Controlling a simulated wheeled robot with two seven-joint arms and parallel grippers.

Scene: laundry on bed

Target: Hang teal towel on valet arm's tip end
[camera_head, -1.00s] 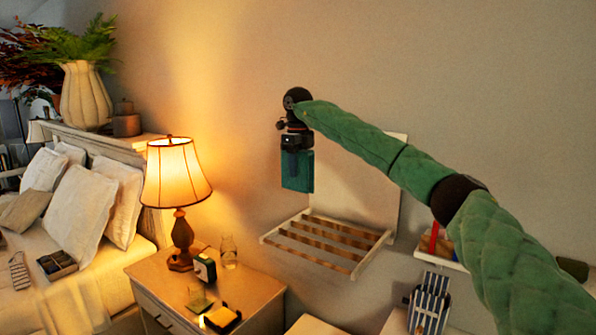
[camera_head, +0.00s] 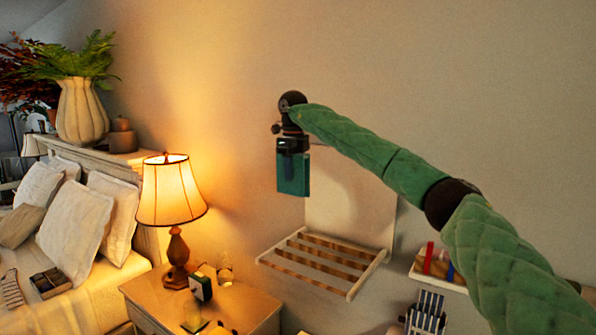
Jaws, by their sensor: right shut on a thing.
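The teal towel (camera_head: 293,176) hangs as a small folded rectangle below my right gripper (camera_head: 292,152), in the middle of the head view. My right gripper is shut on the towel's upper part, held up in front of the wall and above the slatted rack. The jaws hide the towel's top edge. I cannot make out the valet arm or its tip for certain; a pale upright panel (camera_head: 350,208) stands behind and to the right of the towel. My left gripper is not in view.
A white rack with wooden slats (camera_head: 322,262) lies below the towel. A lit lamp (camera_head: 173,200) stands on the nightstand (camera_head: 255,306) at left. A shelf with red and blue items (camera_head: 438,264) is at right, above a striped item (camera_head: 426,312). The bed is far left.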

